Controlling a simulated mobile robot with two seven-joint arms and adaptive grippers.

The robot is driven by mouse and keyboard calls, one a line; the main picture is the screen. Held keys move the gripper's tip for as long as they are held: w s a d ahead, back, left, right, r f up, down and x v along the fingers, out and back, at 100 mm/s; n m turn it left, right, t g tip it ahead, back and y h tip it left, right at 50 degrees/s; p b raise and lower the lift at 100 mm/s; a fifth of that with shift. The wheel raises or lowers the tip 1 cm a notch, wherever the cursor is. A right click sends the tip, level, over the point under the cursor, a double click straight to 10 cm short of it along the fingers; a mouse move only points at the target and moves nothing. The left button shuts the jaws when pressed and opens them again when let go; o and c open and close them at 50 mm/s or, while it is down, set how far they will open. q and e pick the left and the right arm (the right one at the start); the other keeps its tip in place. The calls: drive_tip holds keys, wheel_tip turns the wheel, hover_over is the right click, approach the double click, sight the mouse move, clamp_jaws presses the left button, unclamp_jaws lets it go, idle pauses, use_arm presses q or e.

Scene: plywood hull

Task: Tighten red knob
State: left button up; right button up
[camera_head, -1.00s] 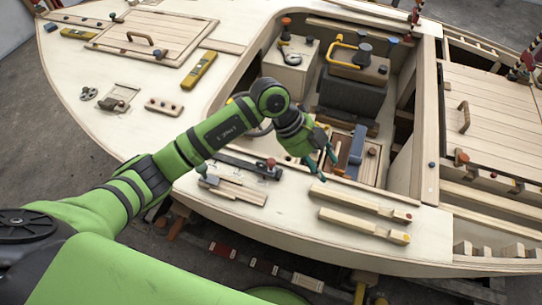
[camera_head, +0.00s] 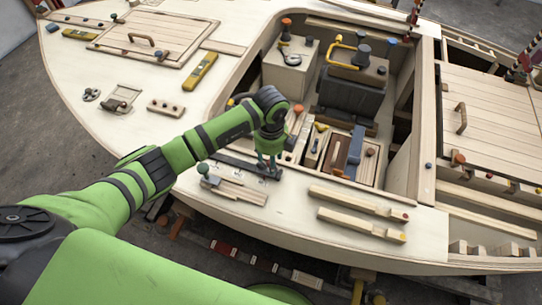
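My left gripper (camera_head: 268,167) points down over the dark metal bar (camera_head: 236,164) on the near side of the deck, next to the cockpit. Its fingers are around the spot where a red knob stands at the right end of the bar in the earlier frame. The knob is now hidden by the fingers, so I cannot tell whether they touch or grip it. My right gripper is not in view.
A green knob (camera_head: 203,168) and wooden strips (camera_head: 236,190) lie beside the bar. Two long wooden bars (camera_head: 358,203) lie to the right.

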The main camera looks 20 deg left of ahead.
use_arm(q)
clamp_jaws()
